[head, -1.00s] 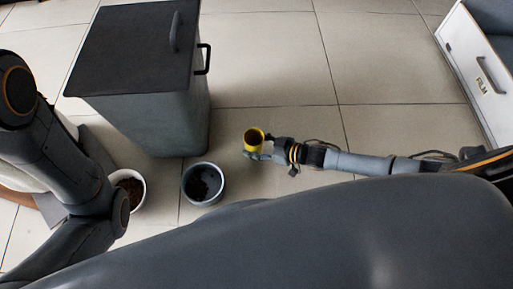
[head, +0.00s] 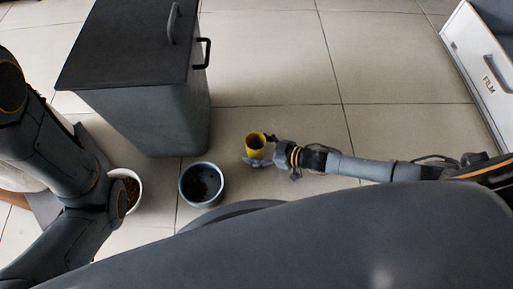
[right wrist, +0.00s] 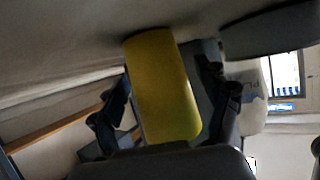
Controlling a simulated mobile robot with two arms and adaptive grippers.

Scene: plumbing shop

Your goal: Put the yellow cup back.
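The yellow cup (head: 255,147) is upright in the head view, its dark opening facing up, right of the grey bowl. My right gripper (head: 264,152) is around it, with one finger at its right and one along its near side. In the right wrist view the cup (right wrist: 162,88) stands between the spread fingers (right wrist: 165,100), with a gap on the left side. The fingers look open. The cup's contact with the floor is hard to make out. My left arm comes in at the left; its gripper is out of view.
A grey bowl (head: 202,184) with dark contents stands on the floor left of the cup. A white bowl (head: 131,190) is partly behind my left arm. A grey lidded bin (head: 150,110) stands behind. A white drawer unit (head: 478,70) is at right. Tiled floor is clear behind the cup.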

